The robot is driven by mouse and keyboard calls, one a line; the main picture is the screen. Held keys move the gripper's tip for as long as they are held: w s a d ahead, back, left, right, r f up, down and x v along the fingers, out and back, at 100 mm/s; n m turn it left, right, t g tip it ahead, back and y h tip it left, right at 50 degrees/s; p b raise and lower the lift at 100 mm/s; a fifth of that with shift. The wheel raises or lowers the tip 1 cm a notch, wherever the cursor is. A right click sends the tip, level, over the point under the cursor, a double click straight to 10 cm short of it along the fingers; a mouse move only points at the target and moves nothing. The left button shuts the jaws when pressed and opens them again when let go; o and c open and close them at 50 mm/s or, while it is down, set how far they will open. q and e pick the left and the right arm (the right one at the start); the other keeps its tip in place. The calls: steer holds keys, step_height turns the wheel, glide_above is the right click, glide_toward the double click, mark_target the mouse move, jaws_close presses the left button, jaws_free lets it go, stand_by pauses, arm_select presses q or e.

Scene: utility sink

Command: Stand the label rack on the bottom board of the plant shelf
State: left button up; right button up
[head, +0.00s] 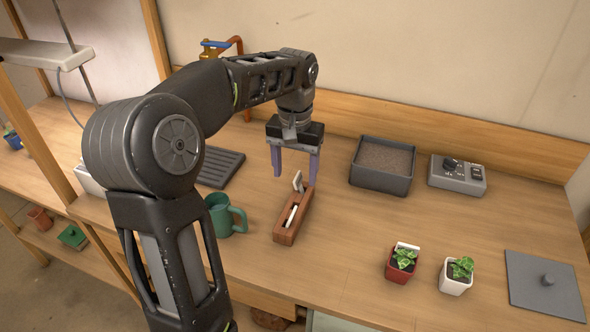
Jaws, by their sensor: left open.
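The label rack (287,233) is a narrow reddish-brown wooden block with pale labels in it. It rests on the wooden bench near the middle of the head view. My left gripper (295,174) points down with its two purple fingers apart, above or near the rack's far end; I cannot tell its exact height. The fingers hold nothing. The plant shelf appears to be the wooden frame at the left, with a low board (62,262) that bears a clay pot and a green item. My left arm hides part of it. My right gripper is out of view.
A green mug (224,215) stands just left of the rack, with a dark ribbed tray (219,168) behind it. A soil tray (382,166), a grey control box (457,175), two potted seedlings (401,263) and a grey lid (545,285) are to the right. Bench space right of the rack is clear.

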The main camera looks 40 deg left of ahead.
arm_select(q)
steer(key=shift+o, duration=0.4)
steer(key=shift+f, duration=0.1)
steer(key=t+y+b, duration=0.1)
steer(key=t+b, duration=0.1)
steer(key=t, duration=0.2)
glide_toward(292, 199)
steer(key=shift+s+d+f, duration=0.3)
steer(key=shift+d+f, duration=0.5)
steer(key=shift+f, duration=0.15)
steer(key=shift+s+d+f, duration=0.1)
steer(key=shift+d+f, duration=0.1)
steer(key=shift+d, duration=0.1)
steer(key=shift+x, duration=1.35)
steer(key=shift+r, duration=0.1)
